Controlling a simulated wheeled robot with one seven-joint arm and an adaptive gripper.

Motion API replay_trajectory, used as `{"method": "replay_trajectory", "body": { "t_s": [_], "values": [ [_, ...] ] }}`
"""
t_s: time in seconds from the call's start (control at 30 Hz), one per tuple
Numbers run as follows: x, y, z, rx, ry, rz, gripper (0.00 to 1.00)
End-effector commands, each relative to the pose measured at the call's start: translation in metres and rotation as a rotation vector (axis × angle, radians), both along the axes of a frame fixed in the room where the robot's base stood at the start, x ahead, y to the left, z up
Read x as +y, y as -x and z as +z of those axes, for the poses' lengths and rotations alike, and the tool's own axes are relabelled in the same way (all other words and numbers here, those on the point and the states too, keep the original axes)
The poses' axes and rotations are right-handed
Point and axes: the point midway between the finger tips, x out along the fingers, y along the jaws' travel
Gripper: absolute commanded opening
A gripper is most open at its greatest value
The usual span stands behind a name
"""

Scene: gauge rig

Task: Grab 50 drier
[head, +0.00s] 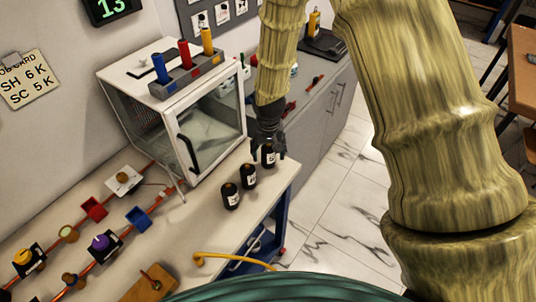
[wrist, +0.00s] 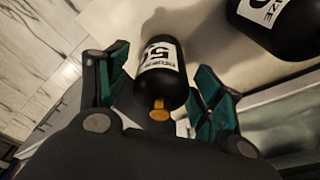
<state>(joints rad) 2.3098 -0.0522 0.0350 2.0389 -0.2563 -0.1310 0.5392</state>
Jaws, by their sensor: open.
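The drier marked 50 is a small black bottle (head: 268,156) with a white label and an orange-brown tip. It stands at the right end of a row of three on the bench top. In the wrist view the bottle (wrist: 160,82) lies between the fingers, its label partly cut by shadow but reading 50. My gripper (head: 267,143) is over this bottle, and in the wrist view the gripper (wrist: 162,68) has its green-padded fingers spread on both sides, with gaps to the bottle. The head view hides the bottle's top behind the gripper.
Two similar black bottles (head: 248,176) and (head: 230,196) stand to its left; a neighbouring bottle (wrist: 280,22) is close in the wrist view. A white glass-fronted cabinet (head: 215,125) stands behind. The bench edge (head: 285,190) is near at right.

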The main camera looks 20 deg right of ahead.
Motion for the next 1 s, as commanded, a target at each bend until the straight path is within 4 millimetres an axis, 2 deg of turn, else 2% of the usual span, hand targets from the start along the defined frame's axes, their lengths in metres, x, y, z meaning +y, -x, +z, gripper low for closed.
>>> {"method": "replay_trajectory", "body": {
  "t_s": [0.23,0.53,0.83,1.0],
  "values": [
    [0.000,0.000,0.000,-0.001,0.000,0.000,0.67],
    [0.000,0.000,0.000,-0.001,0.000,0.000,0.12],
    [0.000,-0.001,0.001,-0.002,-0.001,0.000,0.11],
    [0.000,-0.002,0.011,-0.005,0.000,0.000,0.11]
  ]
}}
